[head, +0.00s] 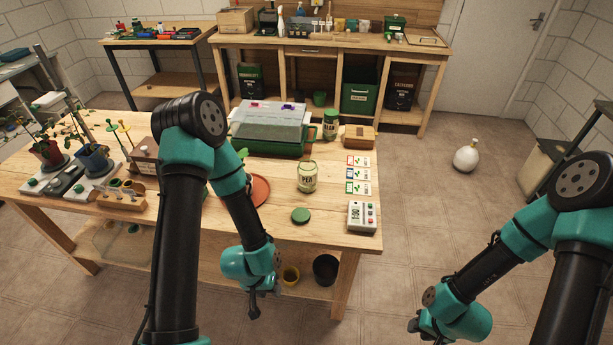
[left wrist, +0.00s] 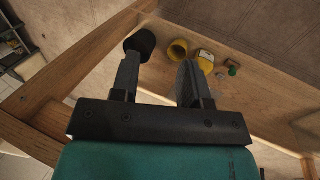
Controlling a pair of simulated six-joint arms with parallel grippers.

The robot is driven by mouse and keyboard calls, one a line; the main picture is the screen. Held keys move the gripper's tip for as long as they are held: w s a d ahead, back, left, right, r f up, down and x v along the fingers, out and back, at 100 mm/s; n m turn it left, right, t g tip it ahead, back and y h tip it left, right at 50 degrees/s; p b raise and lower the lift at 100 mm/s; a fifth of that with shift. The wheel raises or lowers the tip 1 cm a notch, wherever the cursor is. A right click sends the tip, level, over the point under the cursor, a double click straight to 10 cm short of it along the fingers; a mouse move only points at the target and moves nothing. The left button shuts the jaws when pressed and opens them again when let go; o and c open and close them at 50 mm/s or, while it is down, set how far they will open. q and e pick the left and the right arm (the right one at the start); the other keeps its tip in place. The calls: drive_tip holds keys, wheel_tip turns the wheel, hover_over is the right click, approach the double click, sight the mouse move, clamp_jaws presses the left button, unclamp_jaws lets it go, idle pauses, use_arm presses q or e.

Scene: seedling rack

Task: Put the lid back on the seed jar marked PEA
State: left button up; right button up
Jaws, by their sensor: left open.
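The glass jar marked PEA (head: 307,180) stands upright on the wooden table in the head view, with no lid on its mouth. A round green lid (head: 301,215) lies flat on the table in front of it. My left gripper (head: 262,308) hangs beyond the table's front edge, below and left of the lid. Its two fingers are apart and empty in the left wrist view (left wrist: 160,82). My right gripper (head: 414,326) is low at the bottom of the head view, off the table to the right; its jaw opening is too small to tell.
A timer (head: 361,217) and seed cards (head: 358,175) lie right of the jar. A terracotta saucer (head: 260,190) is to its left, partly behind my left arm. A green-lidded jar (head: 330,125) and a covered tray (head: 270,125) stand behind. A dark pot (head: 325,268) is below the tabletop.

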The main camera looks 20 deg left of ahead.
use_arm(q)
drive_tip(key=o, duration=0.9)
